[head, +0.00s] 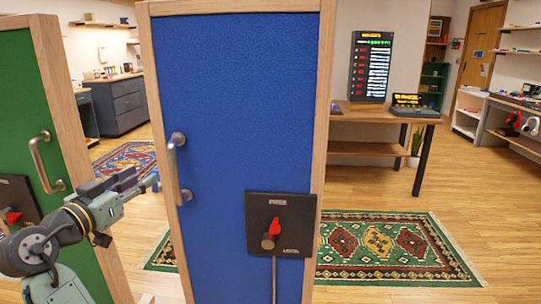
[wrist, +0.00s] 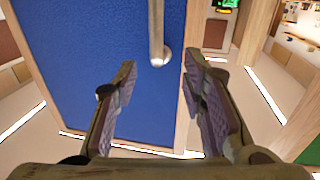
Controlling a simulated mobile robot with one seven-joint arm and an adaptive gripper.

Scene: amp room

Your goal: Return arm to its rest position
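My gripper (wrist: 158,95) is open in the wrist view, with its two fingers apart and nothing between them. In the head view my gripper (head: 153,182) reaches from the lower left to the left edge of the blue door panel (head: 235,110), close to its metal handle (head: 178,165). In the wrist view the end of the handle (wrist: 158,50) shows just beyond the fingertips, with the blue panel behind it. Whether a fingertip touches the handle or the panel I cannot tell.
A black plate with a red lever (head: 275,228) sits low on the blue panel. A green panel (head: 22,120) with a handle stands at the left, beside my arm. A wooden desk (head: 385,115) and a patterned rug (head: 390,245) are at the right, with open floor around.

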